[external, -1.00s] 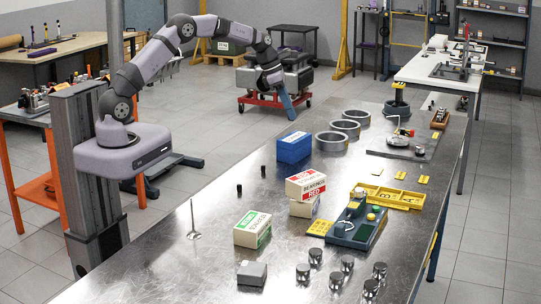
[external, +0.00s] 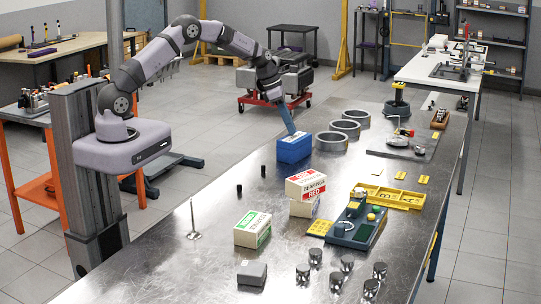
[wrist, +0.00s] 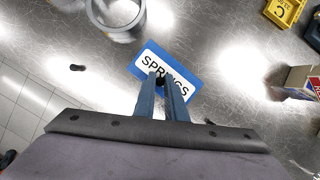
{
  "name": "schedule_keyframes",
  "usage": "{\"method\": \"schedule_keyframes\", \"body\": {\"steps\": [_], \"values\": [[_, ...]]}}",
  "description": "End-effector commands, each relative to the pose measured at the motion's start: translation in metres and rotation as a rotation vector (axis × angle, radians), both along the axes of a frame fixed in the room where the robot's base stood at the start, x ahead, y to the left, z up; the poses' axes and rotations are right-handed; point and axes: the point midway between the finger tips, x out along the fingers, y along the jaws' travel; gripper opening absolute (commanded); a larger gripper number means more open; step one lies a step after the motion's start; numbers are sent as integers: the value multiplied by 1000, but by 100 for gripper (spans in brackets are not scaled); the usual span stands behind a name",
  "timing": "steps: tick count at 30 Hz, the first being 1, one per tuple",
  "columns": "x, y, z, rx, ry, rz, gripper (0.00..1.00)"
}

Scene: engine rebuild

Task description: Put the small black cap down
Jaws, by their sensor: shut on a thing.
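My gripper (external: 291,132) is at the top of the blue box (external: 294,149), its blue fingers angled down. In the wrist view the gripper (wrist: 161,78) is shut on a small black cap (wrist: 160,80), seen as a dark bit between the fingertips. Behind it lies the white label of the blue box (wrist: 181,85), which reads SPRINGS. I cannot tell whether the cap touches the box top. In the external view the cap is too small to make out.
Two small black pieces (external: 239,189) (external: 263,170) stand on the metal table (external: 225,270) left of the boxes. Metal rings (external: 331,141) sit just right of the blue box. Red-and-white (external: 305,184) and green-and-white boxes (external: 252,229) stand nearer the camera.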

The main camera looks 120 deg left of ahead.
Motion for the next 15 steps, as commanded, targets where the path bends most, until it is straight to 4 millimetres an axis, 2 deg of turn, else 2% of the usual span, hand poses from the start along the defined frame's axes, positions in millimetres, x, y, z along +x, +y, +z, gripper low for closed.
{"method": "schedule_keyframes", "body": {"steps": [4,5,6,7,15], "values": [[0,0,-3,-1,0,0,0],[0,0,-3,0,0,0,18],[0,0,-3,0,0,0,28],[0,0,-3,0,0,0,30],[0,0,-2,0,0,0,30]]}}
